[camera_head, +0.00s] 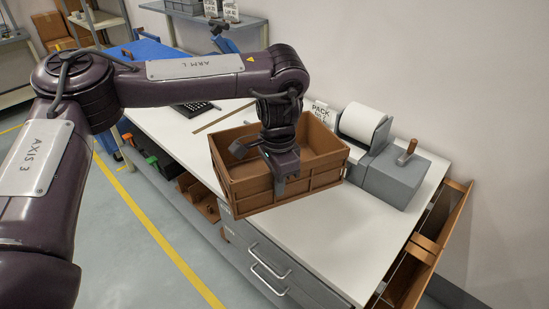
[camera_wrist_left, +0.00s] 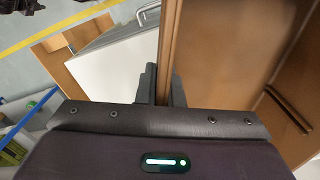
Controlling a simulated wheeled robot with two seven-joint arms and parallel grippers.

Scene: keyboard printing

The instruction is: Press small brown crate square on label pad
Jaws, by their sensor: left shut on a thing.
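The small brown crate (camera_head: 262,186) is at the middle of the head view, over the front part of the white bench. My left gripper (camera_head: 284,172) comes down over its near wall, with one finger outside. In the left wrist view the crate wall (camera_wrist_left: 170,45) runs between the fingers of my left gripper (camera_wrist_left: 161,84), which is shut on it. The crate's open inside (camera_wrist_left: 225,60) shows to the right there. I cannot tell whether its underside touches the bench. No label pad can be made out; the crate and arm hide part of the bench. My right gripper is not in view.
A grey label machine with a white roll (camera_head: 361,122) and a wooden-handled lever (camera_head: 406,152) stands behind and right of the crate. A "PACK" card (camera_head: 322,113) stands at the back. The white benchtop (camera_head: 345,235) is clear at front right. Drawers (camera_head: 262,262) are below.

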